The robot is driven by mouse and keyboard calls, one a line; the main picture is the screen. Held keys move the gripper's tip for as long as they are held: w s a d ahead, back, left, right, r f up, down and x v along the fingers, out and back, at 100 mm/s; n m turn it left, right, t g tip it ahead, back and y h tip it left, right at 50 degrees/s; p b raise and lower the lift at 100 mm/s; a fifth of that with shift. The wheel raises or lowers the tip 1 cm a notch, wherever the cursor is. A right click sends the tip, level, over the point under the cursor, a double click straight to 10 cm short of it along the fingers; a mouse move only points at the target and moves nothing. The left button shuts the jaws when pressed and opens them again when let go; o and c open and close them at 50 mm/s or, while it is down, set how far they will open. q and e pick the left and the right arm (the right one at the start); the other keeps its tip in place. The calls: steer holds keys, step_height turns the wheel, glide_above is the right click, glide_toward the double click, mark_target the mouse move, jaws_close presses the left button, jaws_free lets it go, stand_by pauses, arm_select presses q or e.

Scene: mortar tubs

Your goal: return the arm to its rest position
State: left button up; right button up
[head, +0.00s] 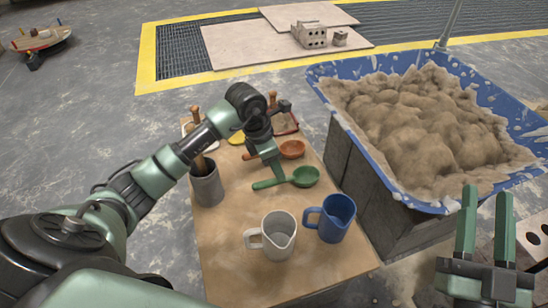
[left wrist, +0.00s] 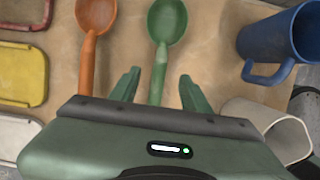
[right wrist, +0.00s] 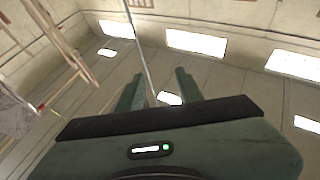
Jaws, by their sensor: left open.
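My left arm reaches from the left over a small wooden table (head: 225,265). Its gripper (head: 272,168) is open, close to the handle of a green spoon (head: 304,177). In the left wrist view, the green spoon (left wrist: 167,22) has its handle running between the spread fingers (left wrist: 159,85); I cannot tell the height gap. An orange spoon (head: 292,149) lies beside it, left of the fingers in the left wrist view (left wrist: 96,16). My right gripper (head: 485,215) is open and empty, fingers pointing up at the lower right; the right wrist view shows ceiling between its fingers (right wrist: 158,88).
A white pitcher (head: 274,238) and blue pitcher (head: 334,217) stand at the table's front. A grey pot (head: 207,186) holding a wooden-handled tool stands at the left edge. A blue tub (head: 352,139) of mortar (head: 420,120) stands right. Floor at left (head: 80,130) is mostly clear.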

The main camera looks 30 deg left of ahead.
arm_select(q)
steer(key=shift+v, duration=0.9)
arm_select(e)
steer(key=shift+w+d+f+g+h, duration=0.1)
steer(key=shift+w+f+g+h, duration=0.2)
steer(key=shift+f, duration=0.35)
steer(key=shift+w+f+g+h, duration=0.1)
steer(key=shift+w+f+g, duration=0.1)
steer(key=shift+f+g, duration=0.3)
